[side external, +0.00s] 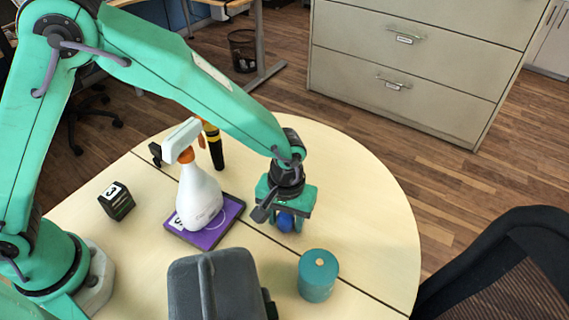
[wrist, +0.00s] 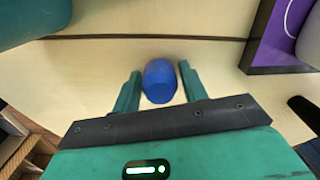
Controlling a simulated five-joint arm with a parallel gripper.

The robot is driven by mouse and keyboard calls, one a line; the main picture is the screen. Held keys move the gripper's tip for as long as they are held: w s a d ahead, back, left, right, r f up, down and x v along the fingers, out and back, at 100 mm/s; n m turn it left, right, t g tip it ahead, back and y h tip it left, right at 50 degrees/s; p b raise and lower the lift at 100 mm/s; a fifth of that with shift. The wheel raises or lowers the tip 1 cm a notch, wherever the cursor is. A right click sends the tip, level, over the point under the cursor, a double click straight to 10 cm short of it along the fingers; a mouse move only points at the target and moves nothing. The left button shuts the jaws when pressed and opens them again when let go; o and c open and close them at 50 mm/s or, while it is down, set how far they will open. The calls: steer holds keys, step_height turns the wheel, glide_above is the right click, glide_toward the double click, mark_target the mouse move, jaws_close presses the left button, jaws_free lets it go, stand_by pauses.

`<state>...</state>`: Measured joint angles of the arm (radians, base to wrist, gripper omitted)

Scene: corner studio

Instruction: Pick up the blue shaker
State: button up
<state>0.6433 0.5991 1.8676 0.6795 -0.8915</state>
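The blue shaker (side external: 286,222) stands on the round table, partly hidden by my gripper (side external: 287,218) in the side view. In the wrist view the blue shaker (wrist: 160,84) lies between the two green fingers of my gripper (wrist: 160,69). A narrow gap shows between each finger and the shaker, so the gripper is open around it. I cannot tell exactly how high the fingertips are above the table.
A teal cylinder (side external: 318,275) stands in front of my gripper. A white spray bottle (side external: 199,198) stands on a purple mat (side external: 233,209) to the left. A dark numbered block (side external: 116,201) is farther left. A grey object (side external: 216,288) is at the front. The table's right side is clear.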

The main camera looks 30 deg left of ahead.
steer(key=c, duration=0.6)
steer(key=shift+r, duration=0.15)
step_height(320, 180, up, 10)
steer(key=shift+f, duration=0.1)
stand_by(0.6)
